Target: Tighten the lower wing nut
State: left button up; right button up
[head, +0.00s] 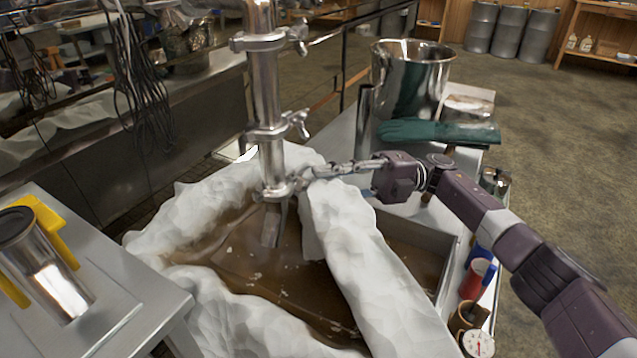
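A vertical shiny steel pipe (263,85) stands over the pan of brown liquid and carries several clamps. The upper clamp (258,42) has a wing nut (299,34) on its right side. The clamp below it (262,134) also has a wing nut (300,123) on its right. The lowest clamp (274,191) sits just above the pipe's spout. My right gripper (302,177) reaches in from the right with its fingertips at the right side of this lowest clamp, where they hide its wing nut. I cannot tell whether the fingers are closed on it. My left gripper is out of view.
White crumpled cloth (345,225) surrounds the metal pan (445,262). A steel bucket (412,85) and green gloves (440,132) lie behind my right arm. A red cup (476,279) and a dial gauge (477,344) stand at right. A steel cylinder (45,265) is at left.

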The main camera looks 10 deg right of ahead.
jog(key=shift+v, duration=2.9)
jog(key=shift+c, duration=0.6)
